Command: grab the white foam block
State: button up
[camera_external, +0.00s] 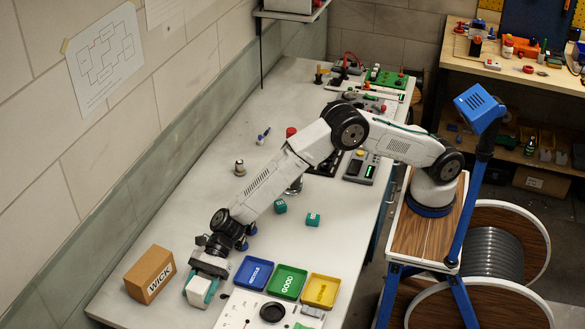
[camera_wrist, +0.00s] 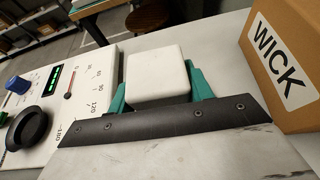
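The white foam block (camera_wrist: 157,72) sits between the teal fingers of my gripper (camera_wrist: 157,90) in the wrist view. One finger lies against each side of it, with no clear gap showing, so my gripper looks shut on it. In the external view my gripper (camera_external: 204,283) points down at the near end of the bench, with the white foam block (camera_external: 197,290) between its fingers. The block is at or very near the bench top; I cannot tell whether it touches. Its lower part is hidden behind my gripper in the wrist view.
A cardboard box marked WICK (camera_external: 150,274) stands close on the left. Blue (camera_external: 253,272), green (camera_external: 287,281) and yellow (camera_external: 321,291) trays lie to the right. A white dial panel (camera_external: 262,312) is close by at the front. The bench middle has small teal cubes.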

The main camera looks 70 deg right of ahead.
jog(key=c, duration=0.3)
jog(key=shift+r, duration=0.1)
